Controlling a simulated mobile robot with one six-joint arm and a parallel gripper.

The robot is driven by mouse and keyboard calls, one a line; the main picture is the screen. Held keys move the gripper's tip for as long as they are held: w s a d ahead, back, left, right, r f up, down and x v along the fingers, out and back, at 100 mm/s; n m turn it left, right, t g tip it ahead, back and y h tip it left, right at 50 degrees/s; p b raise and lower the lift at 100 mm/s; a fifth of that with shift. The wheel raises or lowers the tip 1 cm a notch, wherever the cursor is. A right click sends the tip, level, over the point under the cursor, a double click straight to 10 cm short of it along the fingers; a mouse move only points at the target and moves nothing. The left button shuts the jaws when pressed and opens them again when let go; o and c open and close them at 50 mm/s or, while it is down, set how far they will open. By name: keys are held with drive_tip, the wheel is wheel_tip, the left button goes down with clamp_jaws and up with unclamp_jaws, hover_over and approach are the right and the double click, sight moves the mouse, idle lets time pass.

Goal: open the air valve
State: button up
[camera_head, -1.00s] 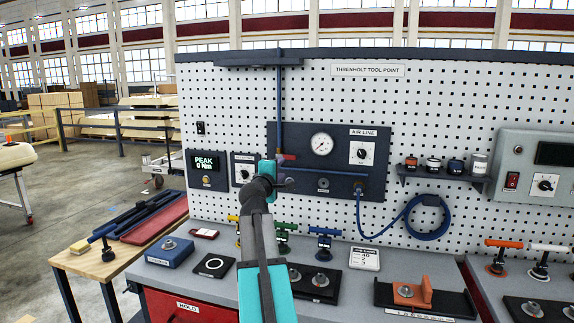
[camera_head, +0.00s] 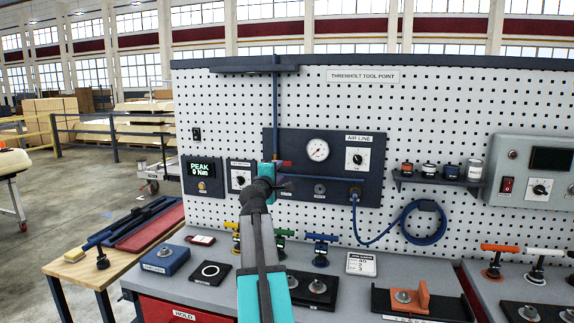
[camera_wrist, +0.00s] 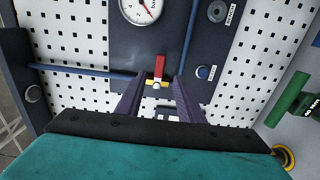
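The air valve shows in the wrist view as a red lever (camera_wrist: 159,66) with a yellow and pale hub (camera_wrist: 156,84) below it, on the dark air line panel (camera_wrist: 140,45). The lever stands across the blue pipe (camera_wrist: 80,70) coming from the left. In the head view the red lever (camera_head: 287,163) juts right from behind my gripper (camera_head: 268,175), which hides most of the valve. In the wrist view the fingers of my gripper (camera_wrist: 159,80) are apart, one on each side of the hub; contact cannot be told.
A round gauge (camera_head: 318,149) and a knob (camera_head: 357,159) are on the panel right of the valve. A blue hose (camera_head: 425,238) hangs coiled on the pegboard. Below, the bench carries colored T-handle tools (camera_head: 321,246), a blue box (camera_head: 166,258) and an orange block (camera_head: 424,297).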

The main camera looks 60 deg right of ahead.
sight(286, 164)
drive_tip(key=shift+p+x, duration=1.05)
drive_tip(key=shift+x, duration=4.35)
clamp_jaws()
